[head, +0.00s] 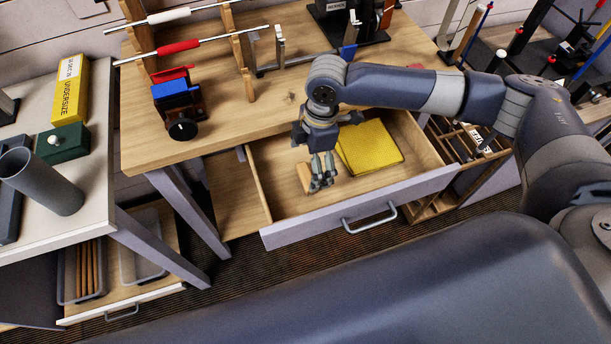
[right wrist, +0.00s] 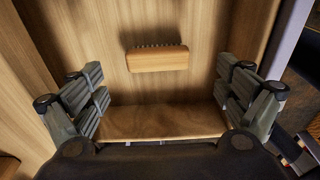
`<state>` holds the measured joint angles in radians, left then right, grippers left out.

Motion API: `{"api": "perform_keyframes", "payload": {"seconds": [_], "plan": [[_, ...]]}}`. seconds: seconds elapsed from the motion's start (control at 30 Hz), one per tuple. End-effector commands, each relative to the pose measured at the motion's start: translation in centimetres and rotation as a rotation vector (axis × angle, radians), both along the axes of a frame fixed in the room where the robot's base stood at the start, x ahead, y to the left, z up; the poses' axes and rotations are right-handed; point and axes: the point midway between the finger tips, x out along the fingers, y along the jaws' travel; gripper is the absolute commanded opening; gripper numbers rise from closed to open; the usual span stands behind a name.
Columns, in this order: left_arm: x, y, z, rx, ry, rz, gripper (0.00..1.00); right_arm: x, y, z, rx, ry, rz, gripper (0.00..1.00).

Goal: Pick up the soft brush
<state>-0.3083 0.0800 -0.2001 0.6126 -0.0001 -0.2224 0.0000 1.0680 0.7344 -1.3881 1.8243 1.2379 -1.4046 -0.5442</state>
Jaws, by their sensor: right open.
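A small light-wood brush (right wrist: 157,58) with a row of dark bristles along its upper edge lies in the open drawer, ahead of my right gripper in the right wrist view. In the head view a small wooden piece (head: 303,178), probably this brush, shows beside the fingers, partly hidden by them. My right gripper (head: 322,178) points down into the drawer. Its fingers are spread wide and empty in the right wrist view (right wrist: 168,92), with the brush beyond them and apart from them. My left gripper is not in view.
The open drawer (head: 383,208) also holds a folded yellow cloth (head: 370,147) right of the gripper. A brown wooden surface (right wrist: 160,122) lies low between the fingers in the wrist view; I cannot tell what it is. The workbench (head: 225,127) stands behind.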

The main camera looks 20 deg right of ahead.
Motion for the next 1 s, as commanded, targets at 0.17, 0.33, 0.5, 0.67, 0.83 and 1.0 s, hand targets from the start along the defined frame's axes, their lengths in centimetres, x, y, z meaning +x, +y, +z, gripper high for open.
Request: {"api": "perform_keyframes", "payload": {"seconds": [0.17, 0.33, 0.5, 0.67, 0.83, 1.0], "plan": [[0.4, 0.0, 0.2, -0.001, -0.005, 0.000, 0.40, 0.0, 0.2, -1.3, -0.001, 0.000, 0.000, 0.94], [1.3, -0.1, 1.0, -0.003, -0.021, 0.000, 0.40, 0.1, 0.6, -3.5, -0.001, 0.001, 0.000, 0.94], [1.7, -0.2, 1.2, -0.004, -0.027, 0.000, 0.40, 0.1, 0.8, -5.7, -0.001, 0.000, -0.001, 0.94], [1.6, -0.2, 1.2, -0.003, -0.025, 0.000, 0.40, 0.1, 0.9, -6.2, 0.000, -0.003, 0.000, 0.94], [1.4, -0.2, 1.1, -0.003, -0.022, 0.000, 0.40, 0.1, 0.9, -6.1, 0.000, -0.002, 0.000, 0.85], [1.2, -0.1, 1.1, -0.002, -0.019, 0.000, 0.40, 0.1, 0.9, -6.1, 0.000, -0.002, 0.000, 0.47]]}}
